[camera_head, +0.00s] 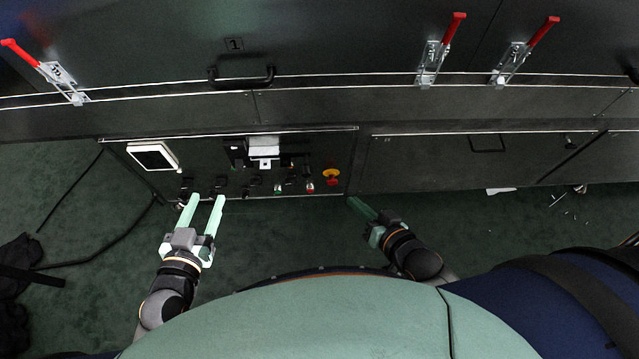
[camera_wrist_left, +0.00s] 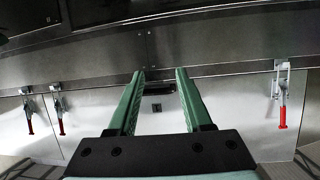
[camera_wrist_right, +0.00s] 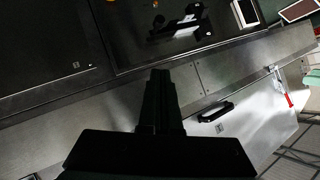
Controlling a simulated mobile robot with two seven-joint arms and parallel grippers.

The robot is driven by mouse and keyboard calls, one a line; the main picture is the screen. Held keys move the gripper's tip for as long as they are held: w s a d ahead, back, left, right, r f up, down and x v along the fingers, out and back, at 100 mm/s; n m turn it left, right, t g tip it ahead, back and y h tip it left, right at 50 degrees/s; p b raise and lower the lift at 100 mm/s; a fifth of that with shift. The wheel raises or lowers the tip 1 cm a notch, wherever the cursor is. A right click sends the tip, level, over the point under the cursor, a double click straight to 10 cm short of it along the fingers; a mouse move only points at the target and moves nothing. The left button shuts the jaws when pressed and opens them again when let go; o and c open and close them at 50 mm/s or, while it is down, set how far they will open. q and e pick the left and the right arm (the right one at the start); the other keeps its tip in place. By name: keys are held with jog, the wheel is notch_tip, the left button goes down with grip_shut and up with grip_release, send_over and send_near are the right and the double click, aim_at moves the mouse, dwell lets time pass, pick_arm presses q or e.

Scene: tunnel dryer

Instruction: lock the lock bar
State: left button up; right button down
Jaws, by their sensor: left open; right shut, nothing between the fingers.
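Red-handled metal latches sit along the dark machine front: one at far left (camera_head: 55,80) and two at right (camera_head: 433,60) (camera_head: 512,62). I cannot tell which part is named the lock bar. In the left wrist view, two latches (camera_wrist_left: 28,112) (camera_wrist_left: 58,112) show at left and one (camera_wrist_left: 282,100) at right; one shows in the right wrist view (camera_wrist_right: 283,88). My left gripper (camera_head: 206,200) is open and empty, below the control panel. My right gripper (camera_head: 355,202) is shut and empty, apart from the latches.
The control panel (camera_head: 215,180) has a white-framed screen (camera_head: 153,156), knobs and a red-and-yellow stop button (camera_head: 331,174). A black handle (camera_head: 242,80) is on the door above. Dark cables (camera_head: 110,240) lie on the green floor at left.

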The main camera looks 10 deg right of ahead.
pick_arm(q)
jog(key=s+d+r+m+t+h+b, duration=0.2)
jog(key=r+m+t+h+b, duration=0.2)
jog(key=b, duration=0.7)
jog(key=s+d+r+m+t+h+b, duration=0.1)
jog(key=s+r+m+t+h+b, duration=0.1)
jog(key=r+m+t+h+b, duration=0.2)
notch_tip(320, 180, up, 3)
jog(key=h+b, duration=0.4)
jog(key=b, duration=0.3)
jog(key=shift+s+d+m+b, duration=0.3)
jog(key=shift+d+b, duration=0.1)
pick_arm(e)
jog(key=w+d+f+m+t+y, duration=0.2)
jog(key=f+m, duration=0.3)
jog(key=f, duration=0.4)
jog(key=w+d+f+m+t+y, duration=0.2)
jog(key=w+f+m+y, duration=0.2)
jog(key=f, duration=0.5)
jog(key=shift+w+d+m+y, duration=0.35)
jog(key=shift+w+m, duration=0.3)
jog(key=shift+m, duration=0.25)
jog(key=shift+w+f, duration=0.1)
